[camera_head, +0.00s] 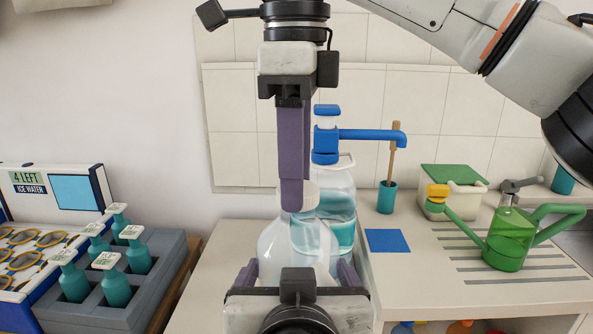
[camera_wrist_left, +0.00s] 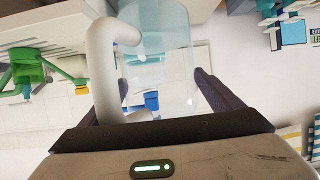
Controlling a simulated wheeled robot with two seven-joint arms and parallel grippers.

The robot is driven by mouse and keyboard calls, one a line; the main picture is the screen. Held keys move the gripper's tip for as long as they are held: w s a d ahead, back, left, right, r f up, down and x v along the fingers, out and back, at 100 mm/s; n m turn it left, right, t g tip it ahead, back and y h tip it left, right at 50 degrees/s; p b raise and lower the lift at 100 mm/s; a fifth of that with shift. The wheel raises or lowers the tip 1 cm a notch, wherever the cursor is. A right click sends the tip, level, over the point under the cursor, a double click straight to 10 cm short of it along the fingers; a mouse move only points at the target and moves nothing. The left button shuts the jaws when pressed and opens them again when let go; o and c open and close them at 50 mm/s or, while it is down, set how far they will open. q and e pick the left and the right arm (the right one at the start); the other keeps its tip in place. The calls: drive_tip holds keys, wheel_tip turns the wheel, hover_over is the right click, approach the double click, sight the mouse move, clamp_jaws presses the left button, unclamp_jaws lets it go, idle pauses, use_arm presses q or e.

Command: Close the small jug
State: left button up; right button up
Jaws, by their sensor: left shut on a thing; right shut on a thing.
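The small jug (camera_head: 272,245) is clear with a pale body and stands upright at the front of the counter. My left gripper (camera_head: 298,267) reaches it from the near side, with a finger on either side of its body. In the left wrist view the jug (camera_wrist_left: 165,60) and its thick white handle (camera_wrist_left: 103,70) show between the fingers (camera_wrist_left: 150,92). My right gripper (camera_head: 293,203) points straight down and is shut on a whitish cap (camera_head: 308,196) at the jug's mouth. The finger hides part of the cap, and I cannot tell whether it is seated.
A larger jug (camera_head: 338,190) with a blue pump (camera_head: 328,140) stands close behind. A blue square (camera_head: 387,240), a green watering can (camera_head: 508,240) and a white bin (camera_head: 462,195) are to the right. A grey crate of teal bottles (camera_head: 150,290) is at left.

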drive_tip(key=m, duration=0.3)
drive_tip(key=o, duration=1)
drive_tip(key=shift+r, duration=2.3)
drive_tip(key=shift+w, duration=0.1)
drive_tip(key=shift+c, duration=0.2)
